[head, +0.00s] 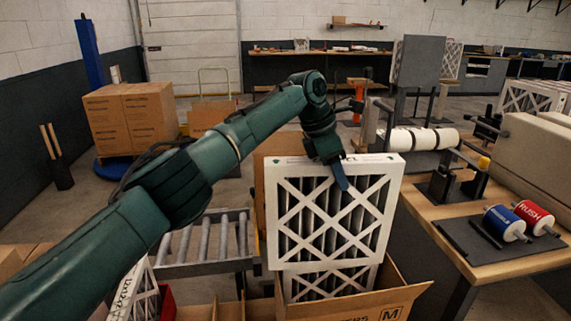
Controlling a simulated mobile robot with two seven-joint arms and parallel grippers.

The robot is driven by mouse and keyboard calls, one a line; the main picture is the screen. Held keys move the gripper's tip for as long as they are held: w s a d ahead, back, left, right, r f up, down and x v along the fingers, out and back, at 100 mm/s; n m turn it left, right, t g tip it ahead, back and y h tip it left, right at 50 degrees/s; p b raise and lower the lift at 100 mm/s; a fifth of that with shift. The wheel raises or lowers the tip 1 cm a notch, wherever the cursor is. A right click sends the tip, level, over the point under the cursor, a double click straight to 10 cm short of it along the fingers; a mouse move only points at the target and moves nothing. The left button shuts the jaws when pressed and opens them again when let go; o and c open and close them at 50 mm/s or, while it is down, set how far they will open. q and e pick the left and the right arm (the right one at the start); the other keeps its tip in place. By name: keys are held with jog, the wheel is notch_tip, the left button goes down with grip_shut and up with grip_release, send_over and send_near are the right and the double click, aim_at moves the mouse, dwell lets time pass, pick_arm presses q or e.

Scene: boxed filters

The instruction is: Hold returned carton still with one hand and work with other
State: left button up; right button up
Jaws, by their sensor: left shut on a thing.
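An open brown carton (390,301) stands at the bottom middle of the head view with its flaps spread. A white-framed filter (388,189) with a crossed lattice face is upright above it. A second similar filter (370,280) shows below, partly inside the carton. My left gripper (342,180) comes in from the left and is shut on the top edge of the upper filter. One finger lies over the front face; the other is hidden behind. My right gripper is not in view.
A roller conveyor (205,240) lies behind left. Stacked cartons (130,118) stand further back.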

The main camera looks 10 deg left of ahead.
aim_at(361, 203)
pick_arm(q)
jog(key=shift+n, duration=0.5)
jog(key=d, duration=0.5)
jog(key=shift+s+f, duration=0.25)
jog(key=shift+s, duration=0.15)
jog(key=shift+f, duration=2)
